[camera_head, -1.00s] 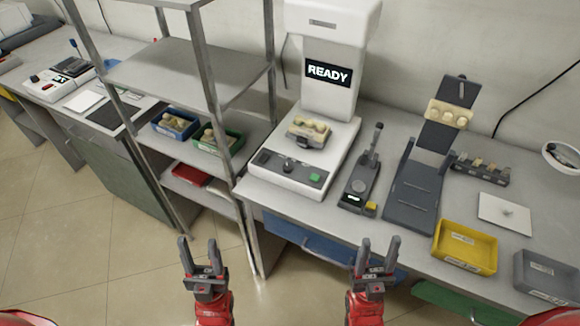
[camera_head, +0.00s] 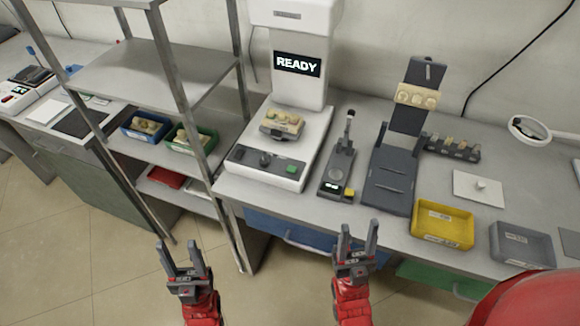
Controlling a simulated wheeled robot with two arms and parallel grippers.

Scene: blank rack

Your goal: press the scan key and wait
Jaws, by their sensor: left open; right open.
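The white scanner (camera_head: 300,60) stands on the bench, and its screen (camera_head: 297,64) reads READY. On its base front is a dark panel with a black knob (camera_head: 265,158) and a green key (camera_head: 292,169). A beige tooth-like model on a dark holder (camera_head: 281,124) sits on the scanner's base. My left gripper (camera_head: 184,256) is open and empty, in front of the rack, low and left of the scanner. My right gripper (camera_head: 357,236) is open and empty, in front of the bench edge, below and right of the green key. Neither touches anything.
A metal rack (camera_head: 160,75) with blue (camera_head: 130,132) and green bins (camera_head: 176,147) stands left. Right of the scanner are a small dark device (camera_head: 338,172), a dark stand (camera_head: 390,180) bearing a beige model, a yellow tray (camera_head: 418,229) and a grey tray (camera_head: 497,250).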

